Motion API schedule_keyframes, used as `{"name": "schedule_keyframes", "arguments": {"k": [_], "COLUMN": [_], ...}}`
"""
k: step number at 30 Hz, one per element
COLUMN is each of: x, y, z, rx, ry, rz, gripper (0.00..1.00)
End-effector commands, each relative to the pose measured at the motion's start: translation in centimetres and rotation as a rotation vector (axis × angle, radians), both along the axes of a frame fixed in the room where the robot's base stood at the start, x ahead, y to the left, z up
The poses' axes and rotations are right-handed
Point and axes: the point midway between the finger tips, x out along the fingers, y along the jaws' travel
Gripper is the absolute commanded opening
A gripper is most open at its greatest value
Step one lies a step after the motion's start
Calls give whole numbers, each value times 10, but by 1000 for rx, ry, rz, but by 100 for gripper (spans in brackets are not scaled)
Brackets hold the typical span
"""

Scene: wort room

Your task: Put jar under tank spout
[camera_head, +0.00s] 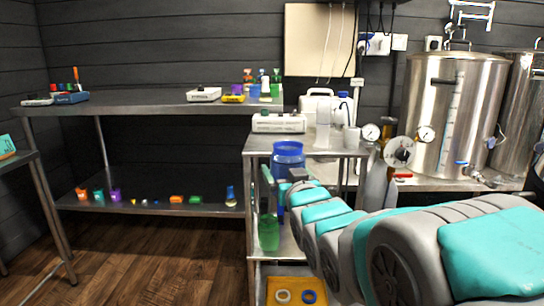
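A blue jar (288,152) with a round rim shows at the front edge of the steel cart, just beyond the far end of my arm. My gripper (282,188) is at that end, low against the jar. My wrist and arm links hide its fingers and part of the jar's lower side, so I cannot tell whether it holds the jar. A large steel tank (428,100) stands on the bench at the right. Its spout (470,170) is low on the tank's front, with a blue handle. My arm crosses in front of the bench below.
The steel cart (350,150) carries a white instrument (279,122), a clear cylinder and a white jug. A green bottle (268,232) is on its lower level. A second tank (516,120) stands at the far right. A long shelf table (130,106) is at left; open floor (165,265) lies before it.

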Motion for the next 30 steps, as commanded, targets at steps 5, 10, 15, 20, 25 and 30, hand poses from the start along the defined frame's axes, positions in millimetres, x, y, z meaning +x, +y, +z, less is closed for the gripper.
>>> {"name": "schedule_keyframes", "arguments": {"k": [5, 10, 15, 20, 25, 30], "x": [28, 63, 97, 127, 153, 168], "y": [-22, -47, -72, -94, -113, -123], "z": [-28, -62, -93, -118, -144, -154], "rx": [-1, -3, -1, 0, -1, -4], "ry": [6, 7, 8, 2, 6, -1], "rz": [-41, -89, -137, -177, -213, -233], "gripper": [23, 23, 23, 23, 23, 23]}}
